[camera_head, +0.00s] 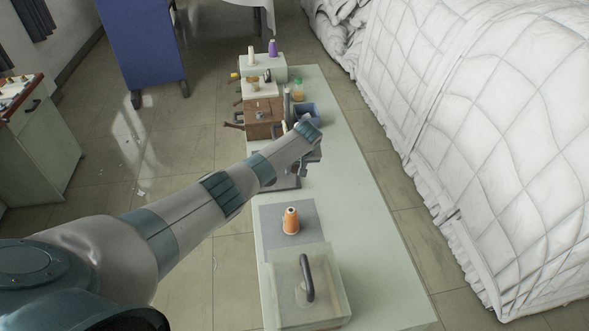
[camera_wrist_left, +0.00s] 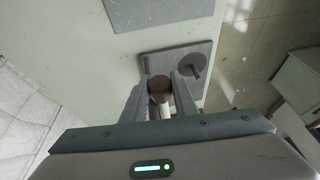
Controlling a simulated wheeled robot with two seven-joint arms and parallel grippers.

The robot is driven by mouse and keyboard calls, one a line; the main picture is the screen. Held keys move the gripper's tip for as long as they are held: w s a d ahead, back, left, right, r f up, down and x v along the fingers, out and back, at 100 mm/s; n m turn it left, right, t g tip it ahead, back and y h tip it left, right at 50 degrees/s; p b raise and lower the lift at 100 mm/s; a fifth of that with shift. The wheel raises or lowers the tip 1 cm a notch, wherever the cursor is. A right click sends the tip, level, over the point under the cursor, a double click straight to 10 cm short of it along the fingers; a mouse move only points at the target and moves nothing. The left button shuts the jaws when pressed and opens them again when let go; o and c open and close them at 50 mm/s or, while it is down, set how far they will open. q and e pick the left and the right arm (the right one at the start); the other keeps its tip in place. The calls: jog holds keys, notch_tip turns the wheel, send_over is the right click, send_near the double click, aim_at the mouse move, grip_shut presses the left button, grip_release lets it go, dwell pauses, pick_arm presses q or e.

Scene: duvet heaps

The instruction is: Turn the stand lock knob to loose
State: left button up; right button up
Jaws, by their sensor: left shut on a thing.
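My left gripper (camera_head: 306,166) reaches from the left over the bench in the head view and points down at a stand on a dark grey base (camera_head: 287,183). In the left wrist view my left gripper (camera_wrist_left: 160,86) has its two fingers on either side of a brown round knob (camera_wrist_left: 158,84), shut on it. A pale post shows just below the knob. The stand's grey base (camera_wrist_left: 160,62) carries a dark grey disc (camera_wrist_left: 191,65) with a short rod beside the knob. In the head view my arm and gripper hide the knob and most of the stand. My right gripper is not in view.
A brown wooden box (camera_head: 264,118) and blue bin (camera_head: 308,113) stand behind. A white duvet heap (camera_head: 480,130) lies right.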

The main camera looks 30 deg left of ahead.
pick_arm(q)
jog(key=shift+f+g+y, duration=0.1)
jog(key=shift+g+y, duration=0.2)
jog(key=shift+y, duration=0.2)
jog(key=o, duration=1.1)
jog(key=shift+c, duration=0.2)
jog(key=shift+r, duration=0.2)
jog(key=shift+s+d+r, duration=0.15)
jog(key=shift+d+r, duration=0.2)
jog(key=shift+r, duration=0.25)
jog(key=b+v, duration=0.4)
jog(key=v, duration=1.1)
jog(key=shift+d+r+b, duration=0.2)
jog(key=shift+r+b, duration=0.1)
jog(key=shift+r, duration=0.05)
